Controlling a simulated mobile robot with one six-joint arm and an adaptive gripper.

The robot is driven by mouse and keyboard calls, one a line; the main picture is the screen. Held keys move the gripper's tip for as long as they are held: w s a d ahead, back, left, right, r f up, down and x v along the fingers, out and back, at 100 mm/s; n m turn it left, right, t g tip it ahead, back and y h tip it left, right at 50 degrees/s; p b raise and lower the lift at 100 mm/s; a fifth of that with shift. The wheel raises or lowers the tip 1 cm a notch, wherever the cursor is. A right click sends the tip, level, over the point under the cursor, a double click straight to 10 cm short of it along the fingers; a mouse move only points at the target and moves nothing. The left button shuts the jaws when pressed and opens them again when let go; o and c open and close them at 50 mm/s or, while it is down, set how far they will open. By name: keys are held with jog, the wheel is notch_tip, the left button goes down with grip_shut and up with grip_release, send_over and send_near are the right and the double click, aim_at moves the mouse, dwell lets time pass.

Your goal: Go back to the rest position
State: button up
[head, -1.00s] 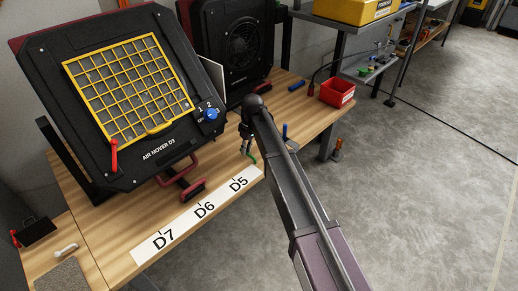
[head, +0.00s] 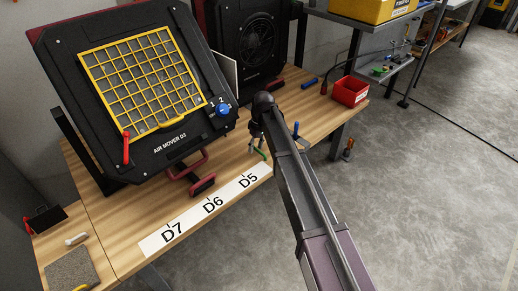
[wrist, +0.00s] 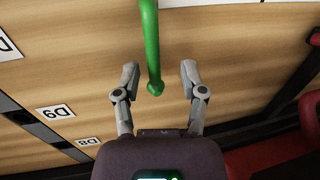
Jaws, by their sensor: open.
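My gripper (head: 258,146) is at the end of my dark arm, over the wooden bench beside the D5 label (head: 248,180). In the wrist view my gripper (wrist: 160,78) is open, with its two fingers spread apart. A green rod-like thing (wrist: 152,45) with a rounded end reaches down between the fingers, with a gap on each side. Its green end (head: 262,154) also shows near the gripper in the head view. My arm hides part of the bench there.
A black air mover (head: 165,135) with a yellow grille (head: 145,80) stands left of my arm. A second fan (head: 257,45) is behind. A red bin (head: 350,91) sits at the bench's right end. Open grey floor (head: 430,190) lies to the right.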

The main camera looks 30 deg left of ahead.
jog(key=shift+w, duration=0.15)
jog(key=shift+w+a+r, duration=0.1)
